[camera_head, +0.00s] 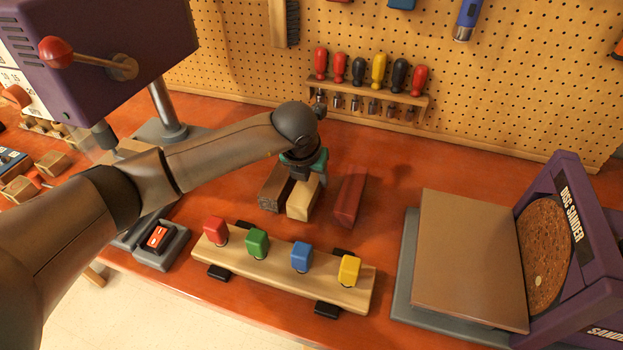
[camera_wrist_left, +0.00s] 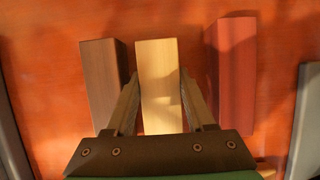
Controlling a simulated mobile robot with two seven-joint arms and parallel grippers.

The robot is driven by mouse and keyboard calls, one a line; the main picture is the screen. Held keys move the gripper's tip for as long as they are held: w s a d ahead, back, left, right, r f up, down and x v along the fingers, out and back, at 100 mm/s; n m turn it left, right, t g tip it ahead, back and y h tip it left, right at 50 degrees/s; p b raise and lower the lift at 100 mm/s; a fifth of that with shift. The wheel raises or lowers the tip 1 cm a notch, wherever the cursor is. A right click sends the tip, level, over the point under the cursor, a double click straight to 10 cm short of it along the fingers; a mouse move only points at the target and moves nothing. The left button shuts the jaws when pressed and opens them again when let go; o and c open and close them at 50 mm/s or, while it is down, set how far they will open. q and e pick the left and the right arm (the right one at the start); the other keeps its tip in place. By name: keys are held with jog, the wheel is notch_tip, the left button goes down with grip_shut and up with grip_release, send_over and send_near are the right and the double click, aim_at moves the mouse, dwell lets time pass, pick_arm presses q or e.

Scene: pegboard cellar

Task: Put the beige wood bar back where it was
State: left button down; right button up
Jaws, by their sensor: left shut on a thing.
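The beige wood bar (camera_head: 303,202) lies on the orange-red bench between a dark brown bar (camera_head: 272,188) and a dark red bar (camera_head: 348,200). My left gripper (camera_head: 308,180) comes down over its far part and is shut on it. In the left wrist view the beige bar (camera_wrist_left: 160,85) sits between the two fingers of the left gripper (camera_wrist_left: 159,98), with the brown bar (camera_wrist_left: 104,80) to its left and the red bar (camera_wrist_left: 232,75) to its right, each apart from it. Whether the beige bar touches the bench I cannot tell. My right gripper is not in view.
A wooden rack with red, green, blue and yellow pegs (camera_head: 283,265) stands in front of the bars. A disc sander (camera_head: 560,240) with its flat table is at the right. A purple drill press (camera_head: 110,50) is at the left. Screwdrivers (camera_head: 368,72) hang on the pegboard behind.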

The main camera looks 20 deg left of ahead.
aim_at(304, 190)
pick_arm(q)
jog(key=shift+f, duration=0.4)
jog(key=c, duration=0.5)
grip_release()
jog(key=p+v, duration=0.1)
jog(key=v, duration=1.1)
